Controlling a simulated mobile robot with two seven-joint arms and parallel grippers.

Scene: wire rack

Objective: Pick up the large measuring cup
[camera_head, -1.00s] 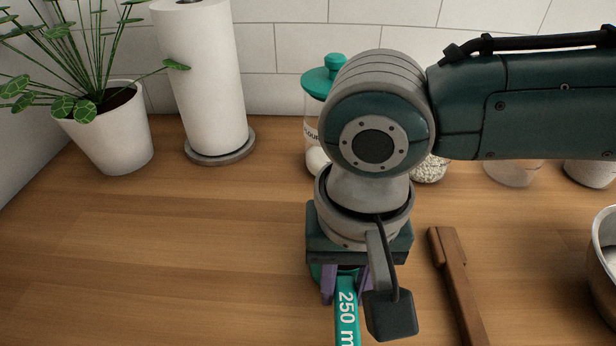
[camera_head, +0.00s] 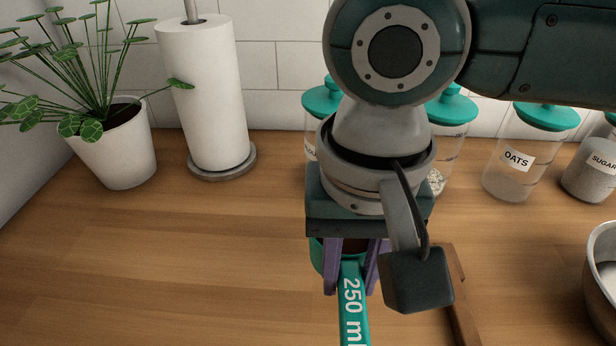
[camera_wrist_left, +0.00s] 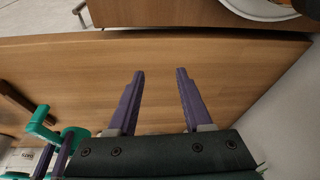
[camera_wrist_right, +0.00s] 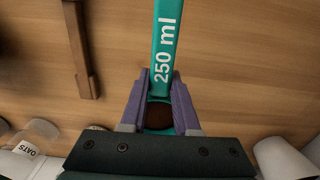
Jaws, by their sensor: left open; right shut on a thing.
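The large measuring cup (camera_head: 351,295) is green with a long flat handle marked "250 ml" and a dark inside. My right gripper (camera_head: 352,280) is shut on it where the handle meets the bowl. In the right wrist view the cup's handle (camera_wrist_right: 165,45) runs up from between the purple fingers (camera_wrist_right: 160,95), and its bowl is partly hidden by them. My left gripper (camera_wrist_left: 158,85) is open and empty above the wooden counter. The green cup (camera_wrist_left: 42,125) also shows at the left of the left wrist view, beside purple fingers.
A wooden utensil (camera_head: 461,300) lies right of the cup, and a metal bowl (camera_head: 602,275) stands at the right edge. Lidded jars (camera_head: 512,165) line the back wall. A paper towel roll (camera_head: 205,95) and potted plant (camera_head: 118,150) stand back left. The counter's left part is clear.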

